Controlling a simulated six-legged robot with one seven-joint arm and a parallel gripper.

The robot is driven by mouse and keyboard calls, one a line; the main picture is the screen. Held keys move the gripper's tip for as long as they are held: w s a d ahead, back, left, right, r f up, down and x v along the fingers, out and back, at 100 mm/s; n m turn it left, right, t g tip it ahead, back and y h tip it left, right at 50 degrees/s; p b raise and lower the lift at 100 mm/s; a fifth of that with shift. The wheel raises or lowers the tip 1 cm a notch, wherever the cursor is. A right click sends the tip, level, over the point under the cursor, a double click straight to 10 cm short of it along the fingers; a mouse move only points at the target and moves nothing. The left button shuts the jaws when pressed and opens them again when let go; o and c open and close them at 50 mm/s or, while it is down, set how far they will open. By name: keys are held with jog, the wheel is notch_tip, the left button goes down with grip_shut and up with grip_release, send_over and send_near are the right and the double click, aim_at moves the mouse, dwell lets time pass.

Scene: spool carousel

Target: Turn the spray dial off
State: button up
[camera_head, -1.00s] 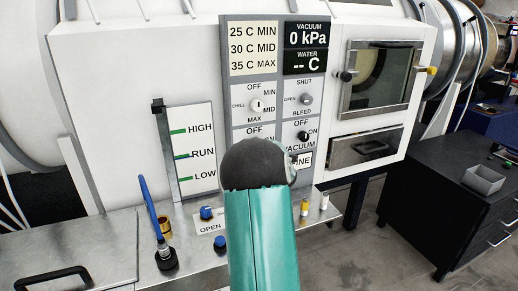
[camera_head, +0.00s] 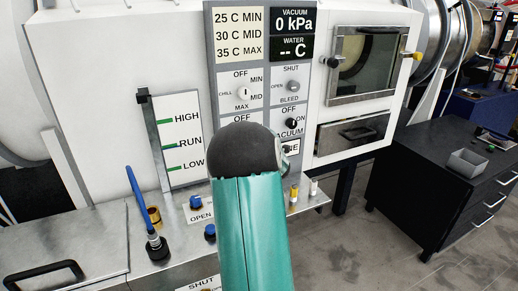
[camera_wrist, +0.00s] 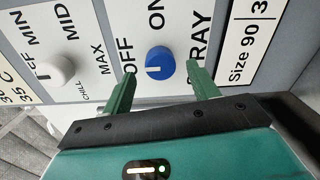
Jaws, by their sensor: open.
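The spray dial (camera_wrist: 158,62) is a round blue knob on the light panel in the wrist view. OFF is printed to its left in that view, ON above it, and SPRAY to its right, partly covered by a finger. A short white mark shows on the knob's face; which label it points to is hard to tell. My gripper (camera_wrist: 163,69) is open, with one green finger on each side of the dial. Gaps show between the fingers and the knob, and nothing is held. In the head view my arm hides the spray dial and gripper.
The white chill dial (camera_head: 242,93) and the grey shut/bleed dial (camera_head: 293,86) sit higher on the panel; the black vacuum dial (camera_head: 291,123) is to the right. Blue knobs and a blue-handled lever (camera_head: 136,190) stand on the metal ledge below. A black cabinet (camera_head: 425,185) stands at right.

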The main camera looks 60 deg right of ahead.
jog(key=v, duration=1.1)
jog(key=shift+f, duration=0.1)
jog(key=w+a+r+m+g+y, duration=0.1)
jog(key=w+a+r+m+g, duration=0.3)
jog(key=a, duration=0.8)
jog(key=w+a+r+m+y, duration=0.15)
jog(key=a+m, duration=0.45)
jog(key=a, duration=0.6)
jog(key=s+a+f+m+g+y, duration=0.1)
jog(key=s+a+y, duration=0.1)
jog(key=s+a, duration=0.3)
jog(key=s+a+f+m+g+y, duration=0.1)
jog(key=s+a, duration=0.4)
jog(key=a, duration=0.7)
jog(key=s+a+f+m+g+y, duration=0.1)
jog(key=s+a+g+y, duration=0.2)
jog(key=a, duration=0.6)
jog(key=shift+s+a+m, duration=0.15)
jog(key=shift+s+m, duration=0.25)
jog(key=shift+s, duration=0.55)
jog(key=shift+f+y, duration=0.1)
jog(key=shift+y, duration=0.15)
